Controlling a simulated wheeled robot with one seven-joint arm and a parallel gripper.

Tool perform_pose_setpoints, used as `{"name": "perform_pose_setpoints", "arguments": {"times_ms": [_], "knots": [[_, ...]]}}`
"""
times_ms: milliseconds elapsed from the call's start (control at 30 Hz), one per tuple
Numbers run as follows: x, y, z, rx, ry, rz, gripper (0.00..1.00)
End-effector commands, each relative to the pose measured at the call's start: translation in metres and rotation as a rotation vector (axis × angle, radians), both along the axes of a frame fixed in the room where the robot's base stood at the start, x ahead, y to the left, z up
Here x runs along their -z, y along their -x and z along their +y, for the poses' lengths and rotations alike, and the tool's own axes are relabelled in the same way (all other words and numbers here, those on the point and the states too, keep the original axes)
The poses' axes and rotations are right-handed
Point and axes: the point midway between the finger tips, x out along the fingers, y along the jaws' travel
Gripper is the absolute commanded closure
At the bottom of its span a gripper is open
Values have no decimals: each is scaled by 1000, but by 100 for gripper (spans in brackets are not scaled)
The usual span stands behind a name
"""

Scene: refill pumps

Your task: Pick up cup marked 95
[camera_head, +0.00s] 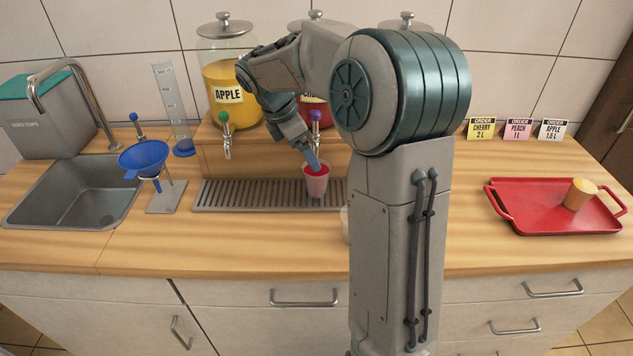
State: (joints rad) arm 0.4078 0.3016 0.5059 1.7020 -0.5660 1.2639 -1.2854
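A pale cup with red liquid in it (317,185) is upright at the drip grate, below the purple-handled tap. My gripper (311,162) reaches down from the upper left to the cup's rim, with a blue-grey finger in front of or at the far edge of it. I cannot tell whether the fingers are closed on the cup. Another pale cup or vessel (345,224) is mostly hidden behind my arm. A cup with yellow contents (579,194) stands on the red tray (520,222). No 95 marking is readable on any cup.
The drip grate (240,195) lies before the APPLE dispenser (226,75) and a red one, partly hidden. A sink (75,195), blue funnel on a stand (144,157), measuring cylinder (172,105) and used-cups bin (45,115) are at left. Order cards (517,130) stand at the back right.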

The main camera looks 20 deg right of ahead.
Motion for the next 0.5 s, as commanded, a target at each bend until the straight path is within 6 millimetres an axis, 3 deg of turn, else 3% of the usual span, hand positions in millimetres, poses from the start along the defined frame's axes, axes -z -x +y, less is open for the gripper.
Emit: {"name": "perform_pose_setpoints", "arguments": {"times_ms": [500], "knots": [[50,-2,-23,0,-1,0,13]]}}
